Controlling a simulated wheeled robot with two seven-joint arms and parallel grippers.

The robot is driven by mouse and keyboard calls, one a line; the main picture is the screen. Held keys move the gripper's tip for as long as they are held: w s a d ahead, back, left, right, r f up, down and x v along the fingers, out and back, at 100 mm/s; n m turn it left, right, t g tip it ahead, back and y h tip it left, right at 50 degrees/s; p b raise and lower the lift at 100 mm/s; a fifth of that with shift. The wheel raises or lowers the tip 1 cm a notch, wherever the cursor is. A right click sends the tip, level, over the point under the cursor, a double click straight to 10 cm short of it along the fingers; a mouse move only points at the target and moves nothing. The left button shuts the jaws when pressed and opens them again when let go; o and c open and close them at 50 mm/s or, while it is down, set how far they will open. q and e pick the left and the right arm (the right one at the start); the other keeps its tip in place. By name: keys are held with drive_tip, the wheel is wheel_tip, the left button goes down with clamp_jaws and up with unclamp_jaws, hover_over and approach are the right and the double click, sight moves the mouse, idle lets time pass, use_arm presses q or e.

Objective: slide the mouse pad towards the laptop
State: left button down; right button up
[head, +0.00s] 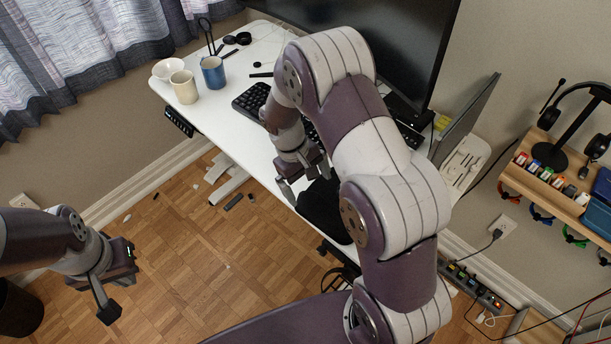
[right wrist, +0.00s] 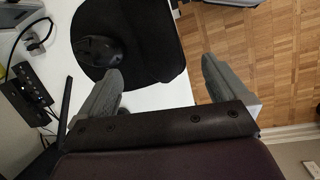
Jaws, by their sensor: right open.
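The black mouse pad (head: 322,212) lies at the front edge of the white desk, partly hidden by my right arm. In the right wrist view, the pad (right wrist: 160,45) has a rounded end with a dark mouse (right wrist: 98,50) on it. The laptop (head: 468,112) stands at the right end of the desk, its screen seen nearly edge-on. My right gripper (head: 302,178) is open and empty close to the pad; its fingers (right wrist: 165,85) are spread at the pad's near side, contact unclear. My left gripper (head: 98,295) is over the floor, away from the desk; its opening is unclear.
A black keyboard (head: 250,101) lies left of the pad, below a large monitor (head: 385,40). A blue mug (head: 213,73), a beige cup (head: 184,87) and a white bowl (head: 168,69) stand at the left end. A power strip (head: 470,285) is at the lower right.

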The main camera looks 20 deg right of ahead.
sight(319, 212)
drive_tip(key=x, duration=1)
drive_tip(key=shift+d+f, duration=0.1)
drive_tip(key=shift+f, duration=0.2)
drive_tip(key=c, duration=1.2)
